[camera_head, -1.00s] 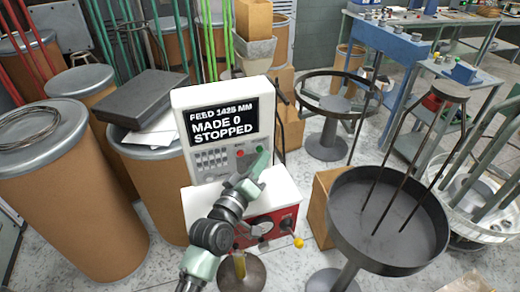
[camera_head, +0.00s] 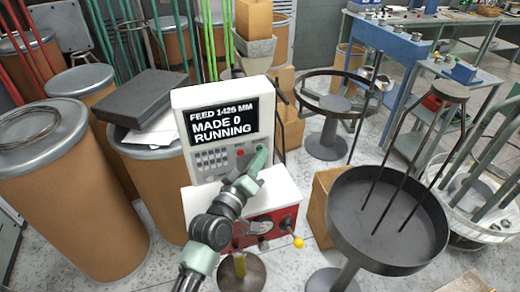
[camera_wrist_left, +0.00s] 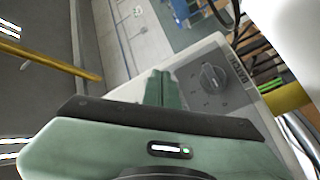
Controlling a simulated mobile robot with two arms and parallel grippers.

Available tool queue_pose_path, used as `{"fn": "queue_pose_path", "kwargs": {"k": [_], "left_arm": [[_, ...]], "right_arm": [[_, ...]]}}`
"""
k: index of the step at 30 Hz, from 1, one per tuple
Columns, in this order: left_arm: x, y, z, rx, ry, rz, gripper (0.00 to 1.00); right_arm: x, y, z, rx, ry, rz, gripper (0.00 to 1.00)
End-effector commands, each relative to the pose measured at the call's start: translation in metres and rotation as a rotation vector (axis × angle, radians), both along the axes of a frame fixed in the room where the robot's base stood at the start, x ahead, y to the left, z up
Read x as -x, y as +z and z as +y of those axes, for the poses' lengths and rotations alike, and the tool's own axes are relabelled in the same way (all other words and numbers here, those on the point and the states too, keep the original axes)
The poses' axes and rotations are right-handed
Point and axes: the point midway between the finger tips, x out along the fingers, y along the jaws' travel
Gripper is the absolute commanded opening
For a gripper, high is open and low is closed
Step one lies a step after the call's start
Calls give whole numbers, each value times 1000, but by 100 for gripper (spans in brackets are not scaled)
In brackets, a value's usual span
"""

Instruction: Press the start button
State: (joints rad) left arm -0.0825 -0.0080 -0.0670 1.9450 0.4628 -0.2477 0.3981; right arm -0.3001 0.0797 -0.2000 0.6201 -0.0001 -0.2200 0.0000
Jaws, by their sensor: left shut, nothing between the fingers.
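The white control box (camera_head: 180,97) of the coiler stands upright in the middle of the head view. Its screen (camera_head: 222,122) reads "FEED 1426 MM", "MADE 0", "RUNNING". A red button (camera_head: 240,153) shows on its panel, left of my left gripper (camera_head: 261,152). The gripper's shut, empty fingertips are at the panel's right side, over the place of the green start button, which is hidden behind them. In the left wrist view the shut fingers (camera_wrist_left: 162,88) show beside a round dial (camera_wrist_left: 213,78). The button does not show there. My right gripper is out of view.
A red and white base (camera_head: 280,221) with a yellow-knobbed lever (camera_head: 298,242) sits under the panel. A dark round pan (camera_head: 345,222) on a stand is to the right. Cardboard drums (camera_head: 65,205) crowd the left. A blue bench (camera_head: 385,45) is at the back right.

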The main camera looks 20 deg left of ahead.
Motion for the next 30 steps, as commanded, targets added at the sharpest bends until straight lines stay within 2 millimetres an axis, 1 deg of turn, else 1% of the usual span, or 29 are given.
{"fn": "queue_pose_path", "kwargs": {"k": [14, 24, 30], "left_arm": [[-2, 0, 2, 0, 2, -1, 0], [9, 1, -7, 1, 0, 2, 0], [11, 0, -8, 0, 1, -1, 0]], "right_arm": [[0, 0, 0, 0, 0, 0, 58], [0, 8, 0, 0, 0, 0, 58], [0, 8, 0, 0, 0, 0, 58]]}}
